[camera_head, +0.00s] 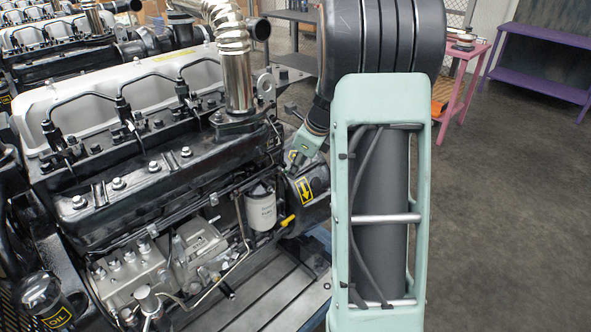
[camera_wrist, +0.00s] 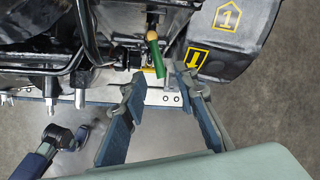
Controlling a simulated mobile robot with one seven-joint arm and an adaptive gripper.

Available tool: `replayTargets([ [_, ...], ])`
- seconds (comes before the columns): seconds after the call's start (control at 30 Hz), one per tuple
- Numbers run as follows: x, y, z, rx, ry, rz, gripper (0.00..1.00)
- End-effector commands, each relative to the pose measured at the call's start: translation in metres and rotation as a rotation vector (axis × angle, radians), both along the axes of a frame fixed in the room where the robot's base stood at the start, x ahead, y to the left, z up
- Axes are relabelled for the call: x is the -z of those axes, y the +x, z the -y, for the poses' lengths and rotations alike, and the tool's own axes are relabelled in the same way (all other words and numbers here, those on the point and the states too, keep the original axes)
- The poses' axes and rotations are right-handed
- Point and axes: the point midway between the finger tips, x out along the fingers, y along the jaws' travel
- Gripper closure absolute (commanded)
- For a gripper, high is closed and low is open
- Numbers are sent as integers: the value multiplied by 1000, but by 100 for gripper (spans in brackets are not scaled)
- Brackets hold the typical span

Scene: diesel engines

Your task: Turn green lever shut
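The green lever (camera_wrist: 156,55) is in the upper middle of the wrist view, slanting down and slightly right from a tan knob (camera_wrist: 152,36) on the engine side. My gripper (camera_wrist: 160,76) is open, its two blue-grey fingers spread wide. The lever's lower end lies near the gap between the fingertips, with nothing held; whether a finger touches it I cannot tell. In the head view, my gripper is mostly hidden by my arm and seen against the engine's right end. I cannot make out the green lever there.
The engine (camera_head: 120,150) fills the left of the head view. A black cover with yellow arrow labels (camera_wrist: 226,40) is right of the lever. Black pipes (camera_wrist: 88,40) are left of it. A white filter (camera_head: 261,207) and yellow handle (camera_head: 288,221) are nearby. Open floor lies right.

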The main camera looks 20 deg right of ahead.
Motion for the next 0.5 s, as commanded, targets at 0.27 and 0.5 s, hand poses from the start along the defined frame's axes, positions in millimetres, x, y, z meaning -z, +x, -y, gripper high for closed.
replayTargets([
  [0.27, 14, 7, -1, -1, -1, 1, 73],
  [0.5, 14, 7, -2, -1, -1, 1, 77],
])
